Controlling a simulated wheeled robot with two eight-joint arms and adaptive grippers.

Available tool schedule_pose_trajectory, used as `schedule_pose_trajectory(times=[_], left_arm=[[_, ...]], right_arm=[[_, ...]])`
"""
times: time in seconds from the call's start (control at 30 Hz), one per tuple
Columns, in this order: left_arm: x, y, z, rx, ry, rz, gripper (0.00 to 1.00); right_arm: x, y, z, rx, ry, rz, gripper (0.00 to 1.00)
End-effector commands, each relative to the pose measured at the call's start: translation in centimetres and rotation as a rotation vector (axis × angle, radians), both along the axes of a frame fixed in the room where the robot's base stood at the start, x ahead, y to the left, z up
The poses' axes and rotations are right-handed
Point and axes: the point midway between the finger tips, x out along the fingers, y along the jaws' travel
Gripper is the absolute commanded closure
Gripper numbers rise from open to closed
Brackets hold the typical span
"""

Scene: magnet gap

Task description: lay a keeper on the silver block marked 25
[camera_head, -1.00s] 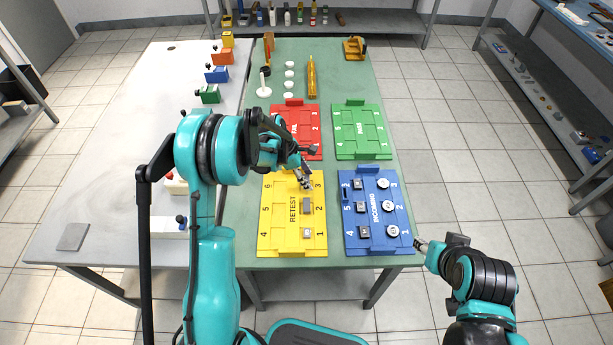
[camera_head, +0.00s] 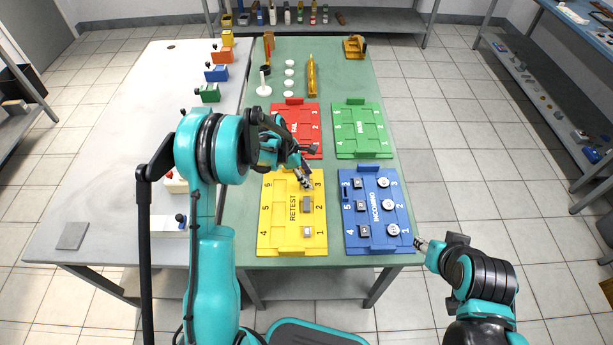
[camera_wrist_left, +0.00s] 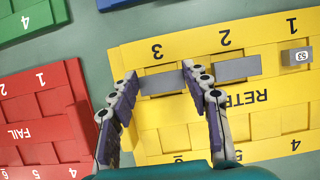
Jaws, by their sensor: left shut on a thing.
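My left gripper (camera_head: 306,184) is over slot 3 of the yellow RETEST tray (camera_head: 265,222). In the left wrist view its fingers (camera_wrist_left: 160,84) are shut on a plain flat grey bar (camera_wrist_left: 162,82), which looks like a keeper. A second plain grey bar (camera_wrist_left: 236,68) is in slot 2, and it also shows in the head view (camera_head: 307,205). A small silver block (camera_wrist_left: 297,57) with a label is in slot 1, also in the head view (camera_head: 308,232). Its label looks like 53 in the wrist picture. No 25 is readable. My right gripper (camera_head: 420,243) is beside the blue tray; its fingertips are too small to judge.
The blue INCOMING tray (camera_head: 378,241) holds several small silver blocks and round pieces. The red FAIL tray (camera_head: 310,152) and green PASS tray (camera_head: 362,150) look empty. A golden rod (camera_head: 311,77) and white discs stand farther back. A grey plate (camera_head: 73,236) lies on the white table.

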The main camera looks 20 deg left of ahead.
Motion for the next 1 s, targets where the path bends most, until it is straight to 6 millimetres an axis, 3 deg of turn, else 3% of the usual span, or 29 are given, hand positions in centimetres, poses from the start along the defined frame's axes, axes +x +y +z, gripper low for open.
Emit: schedule_pose_trajectory(times=[0.17,0.2,0.27,0.5,0.8,1.0], left_arm=[[0.0,-0.01,-0.15,0.0,0.0,0.0,0.86],[0.0,-0.01,-0.12,0.0,0.0,0.0,0.45],[0.0,-0.01,-0.1,0.0,0.0,0.0,0.29],[0.0,0.0,-0.11,0.0,0.0,0.0,0.28],[0.0,0.0,-0.12,0.0,0.0,0.0,0.5],[0.0,0.0,-0.12,0.0,0.0,0.0,0.51]], right_arm=[[0.01,0.0,-0.18,0.0,0.0,0.0,0.6],[0.0,0.0,-0.15,0.0,0.0,0.0,0.6],[0.0,0.0,-0.14,0.0,0.0,0.0,0.6],[0.0,0.0,-0.14,0.0,0.0,0.0,0.6],[0.0,0.0,-0.14,0.0,0.0,0.0,0.6],[0.0,0.0,-0.14,0.0,0.0,0.0,0.6]])
